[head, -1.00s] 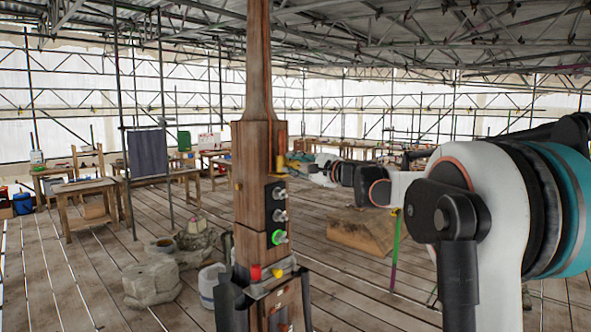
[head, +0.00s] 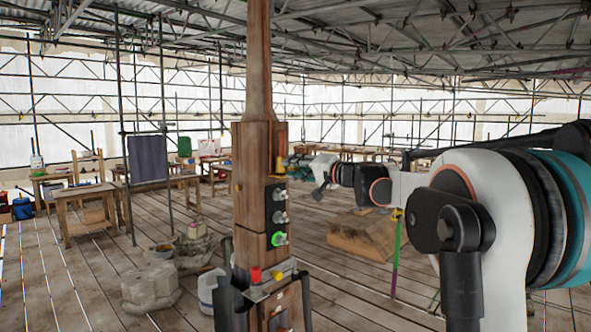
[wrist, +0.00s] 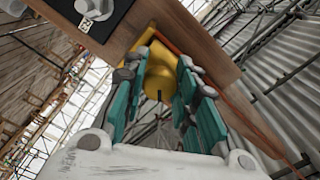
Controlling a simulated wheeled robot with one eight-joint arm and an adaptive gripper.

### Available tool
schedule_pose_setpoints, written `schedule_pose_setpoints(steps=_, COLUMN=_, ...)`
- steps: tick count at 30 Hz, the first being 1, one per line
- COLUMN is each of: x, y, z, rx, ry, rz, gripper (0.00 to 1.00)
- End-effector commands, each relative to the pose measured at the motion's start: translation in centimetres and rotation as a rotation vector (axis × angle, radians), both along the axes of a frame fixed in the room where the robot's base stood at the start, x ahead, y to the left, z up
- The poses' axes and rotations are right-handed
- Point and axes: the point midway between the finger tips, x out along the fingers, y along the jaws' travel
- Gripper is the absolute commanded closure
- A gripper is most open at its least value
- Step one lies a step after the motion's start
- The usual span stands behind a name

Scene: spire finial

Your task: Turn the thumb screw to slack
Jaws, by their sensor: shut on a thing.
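A yellow fitting, apparently the thumb screw (head: 280,165), sticks out from the right side of the wooden spire post (head: 251,160), near the top of its thick part. In the wrist view the yellow screw (wrist: 159,68) shows between the teal finger pads, against the wood. My gripper (head: 290,163) reaches it from the right. Its fingers (wrist: 161,80) stand on either side of the screw and are shut on it. The exact contact at the pads is partly hidden by the fingers.
Grey knobs (head: 280,218) on black plates and a green-ringed knob (head: 279,239) sit below on the post. A red cap (head: 256,275) is lower down. Stone blocks (head: 150,288), a wooden block (head: 362,234) and workbenches (head: 90,190) stand around on the plank floor.

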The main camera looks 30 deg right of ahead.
Motion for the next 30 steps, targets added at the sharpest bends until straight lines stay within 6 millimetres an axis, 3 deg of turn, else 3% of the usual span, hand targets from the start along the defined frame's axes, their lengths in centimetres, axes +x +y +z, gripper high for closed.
schedule_pose_setpoints(steps=18, x=0.01, y=-0.09, z=-0.39, rx=-0.533, ry=-0.191, rz=0.002, gripper=0.97)
schedule_pose_setpoints(steps=30, x=0.03, y=-0.15, z=-0.43, rx=-0.734, ry=-0.263, rz=0.003, gripper=0.97)
